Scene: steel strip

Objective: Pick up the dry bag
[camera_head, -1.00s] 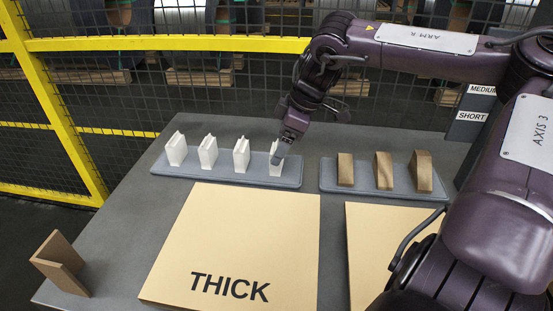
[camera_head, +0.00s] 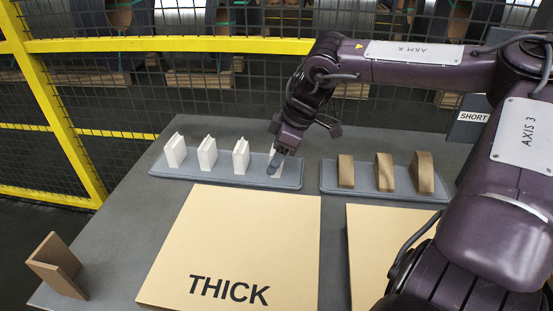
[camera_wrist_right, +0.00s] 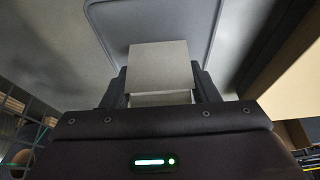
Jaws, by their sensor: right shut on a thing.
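No dry bag shows in either view. My right gripper (camera_head: 276,163) is at the right end of the left grey tray (camera_head: 225,179), shut on the rightmost white block (camera_head: 278,148), which its fingers partly hide. The wrist view shows the pale block (camera_wrist_right: 163,68) between the two dark fingers, with the tray (camera_wrist_right: 150,14) beyond it. I cannot tell whether the block is clear of the tray. Three other white blocks, one of them this one (camera_head: 207,152), stand upright in a row to the left. My left gripper is out of view.
A second tray (camera_head: 360,184) holds three brown wooden blocks (camera_head: 384,171). A tan board marked THICK (camera_head: 245,235) lies in front, with another tan board (camera_head: 365,245) beside it. A brown angled stand (camera_head: 57,265) is at the table's left corner. A yellow-framed fence (camera_head: 170,44) stands behind.

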